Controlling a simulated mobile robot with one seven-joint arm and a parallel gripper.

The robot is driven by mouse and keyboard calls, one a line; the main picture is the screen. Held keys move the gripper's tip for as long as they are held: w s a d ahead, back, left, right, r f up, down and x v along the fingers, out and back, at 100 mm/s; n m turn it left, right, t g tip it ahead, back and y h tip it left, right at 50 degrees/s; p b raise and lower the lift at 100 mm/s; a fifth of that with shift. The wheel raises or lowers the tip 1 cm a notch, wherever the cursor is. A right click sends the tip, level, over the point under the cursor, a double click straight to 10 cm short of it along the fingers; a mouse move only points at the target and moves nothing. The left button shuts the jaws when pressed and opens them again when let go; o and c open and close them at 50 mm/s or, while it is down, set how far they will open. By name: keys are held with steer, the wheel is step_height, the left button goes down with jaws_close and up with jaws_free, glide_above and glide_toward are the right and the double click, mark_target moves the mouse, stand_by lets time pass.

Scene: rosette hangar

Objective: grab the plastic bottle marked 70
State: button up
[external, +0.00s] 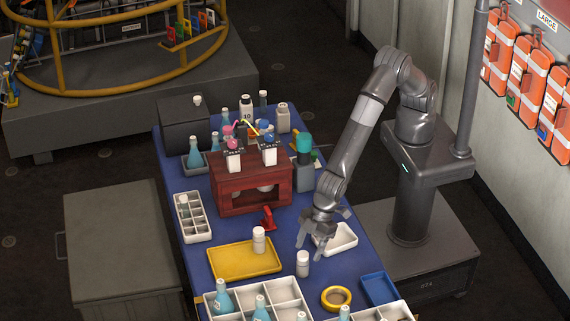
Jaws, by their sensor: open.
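A white bottle with a dark cap (246,115) stands at the far end of the blue table, behind the red box. Its label has a two-digit number that could be 10 or 70; I cannot tell which. Another white bottle (283,119) stands to its right, its mark unreadable. A small white bottle (259,241) stands on the yellow tray (225,262), and another (303,265) stands on the table in front of my gripper. My gripper (318,250) is open and empty, pointing down beside the white tray, apart from the far bottles.
The red box (252,206) with two labelled dispensers stands mid-table. A teal-topped grey container (304,172) is right of it. A white tray (343,237), yellow tape ring (336,299), blue tray (379,289) and white divided crate (288,292) crowd the near end. Blue flasks stand at the back left.

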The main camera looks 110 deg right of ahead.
mark_target(304, 257)
steer(key=w+f, duration=0.2)
steer(key=f, duration=0.1)
steer(key=shift+w+a+f, duration=0.1)
steer(key=shift+w+f, duration=0.05)
steer(key=shift+w+a+f, duration=0.15)
steer(key=shift+w+f, duration=0.1)
steer(key=shift+f, duration=0.35)
steer(key=c, duration=1)
steer(key=shift+r, duration=0.1)
